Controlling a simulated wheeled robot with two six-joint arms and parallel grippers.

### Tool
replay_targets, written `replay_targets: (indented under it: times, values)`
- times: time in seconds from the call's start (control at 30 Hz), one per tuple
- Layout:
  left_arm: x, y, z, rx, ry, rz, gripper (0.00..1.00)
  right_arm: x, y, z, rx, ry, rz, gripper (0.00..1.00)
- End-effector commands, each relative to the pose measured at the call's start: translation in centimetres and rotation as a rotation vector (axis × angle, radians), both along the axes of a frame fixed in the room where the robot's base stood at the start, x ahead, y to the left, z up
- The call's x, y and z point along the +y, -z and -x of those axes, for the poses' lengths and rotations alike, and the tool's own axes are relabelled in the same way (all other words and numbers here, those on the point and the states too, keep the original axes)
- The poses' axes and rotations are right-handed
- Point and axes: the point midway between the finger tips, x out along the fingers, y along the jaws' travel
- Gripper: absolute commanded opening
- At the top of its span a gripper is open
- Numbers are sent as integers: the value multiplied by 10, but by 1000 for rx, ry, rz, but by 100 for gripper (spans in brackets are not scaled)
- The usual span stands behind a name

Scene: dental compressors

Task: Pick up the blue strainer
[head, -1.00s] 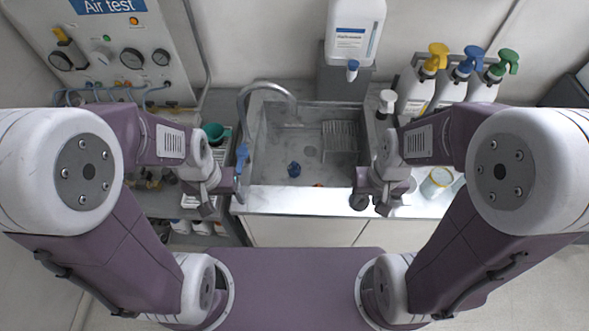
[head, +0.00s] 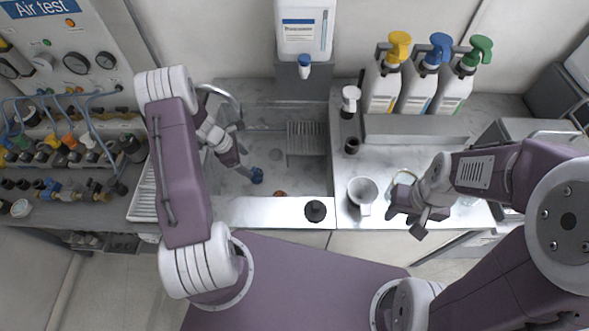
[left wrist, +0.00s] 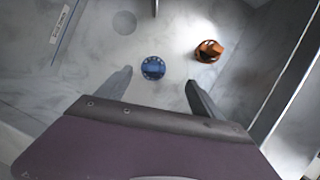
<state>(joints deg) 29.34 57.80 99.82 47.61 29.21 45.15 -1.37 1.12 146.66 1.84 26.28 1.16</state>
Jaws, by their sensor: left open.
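The blue strainer (head: 256,175) lies on the sink floor, near the front left of the basin. My left gripper (head: 236,158) is open and has reached down into the sink close beside it. In the left wrist view the blue strainer (left wrist: 153,68) shows as a small round piece between the two spread fingers (left wrist: 159,78), with a gap on both sides. Nothing is held there. My right gripper (head: 410,222) is over the counter to the right of the sink, away from the strainer; its fingers are not clear.
An orange-brown piece (left wrist: 208,51) lies right of the strainer. A black knobbed piece (head: 316,211) is on the sink's front rim. A drying rack (head: 304,140) is in the basin. A white cup (head: 362,192) and pump bottles (head: 415,85) stand on the right counter.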

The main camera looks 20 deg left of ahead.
Motion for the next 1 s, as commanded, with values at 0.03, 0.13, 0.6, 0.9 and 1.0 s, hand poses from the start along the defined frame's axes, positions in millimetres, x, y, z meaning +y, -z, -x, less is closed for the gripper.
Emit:
replay_targets:
  times: [0.03,0.13,0.6,0.9,1.0]
  values:
    - [8,13,0,9,-68,19,76,0,3,0,0,0,0,38]
    - [14,21,-3,16,-138,39,76,0,3,0,0,-1,0,38]
    - [1,57,-11,17,-137,40,76,0,1,0,0,-1,0,38]
    - [-11,101,-20,18,-135,40,76,0,-5,0,0,-1,0,38]
    - [-12,106,-22,16,-134,39,76,0,-5,0,0,-1,0,38]
